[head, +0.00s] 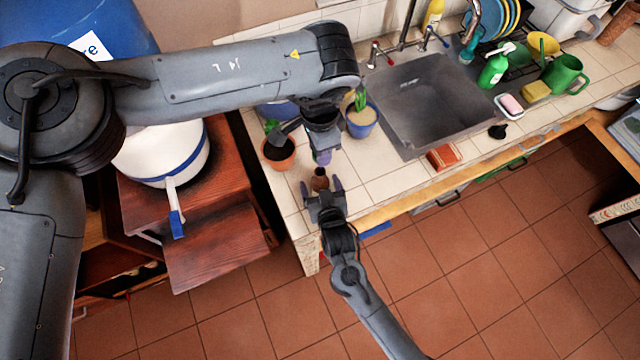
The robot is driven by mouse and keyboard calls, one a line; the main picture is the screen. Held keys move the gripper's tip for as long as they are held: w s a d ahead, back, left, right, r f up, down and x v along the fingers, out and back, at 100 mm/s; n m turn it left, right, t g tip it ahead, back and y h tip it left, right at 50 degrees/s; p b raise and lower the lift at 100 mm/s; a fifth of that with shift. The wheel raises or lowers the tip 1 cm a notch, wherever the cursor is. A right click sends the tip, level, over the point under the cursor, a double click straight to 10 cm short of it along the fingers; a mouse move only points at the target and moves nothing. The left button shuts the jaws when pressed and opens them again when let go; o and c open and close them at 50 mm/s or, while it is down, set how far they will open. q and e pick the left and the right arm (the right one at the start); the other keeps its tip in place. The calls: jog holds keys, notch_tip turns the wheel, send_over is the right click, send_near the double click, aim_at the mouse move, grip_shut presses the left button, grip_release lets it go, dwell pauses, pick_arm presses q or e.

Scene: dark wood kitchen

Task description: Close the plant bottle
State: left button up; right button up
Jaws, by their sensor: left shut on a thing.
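A small brown thing (320,181), perhaps the plant bottle or its stopper, shows near the counter's front edge; it is too small to tell which. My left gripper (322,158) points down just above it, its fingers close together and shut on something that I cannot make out. My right gripper (322,186) reaches in from below. Its two fingers are spread, one on each side of the brown thing. I cannot see whether they touch it. No other bottle opening or cap is clear in this view.
A terracotta pot (279,156) stands left of the grippers, and a blue pot with a green plant (361,119) stands behind right. A sink (428,104) lies farther right. A red box (442,158) sits near the front edge. Tiles between are clear.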

jog(key=shift+w+f, duration=0.1)
jog(key=shift+w, duration=0.05)
jog(key=shift+c, duration=0.3)
jog(key=c, duration=1.4)
pick_arm(q)
send_over(320, 172)
jog(key=shift+f, duration=2.5)
pick_arm(e)
jog(key=shift+c, duration=0.2)
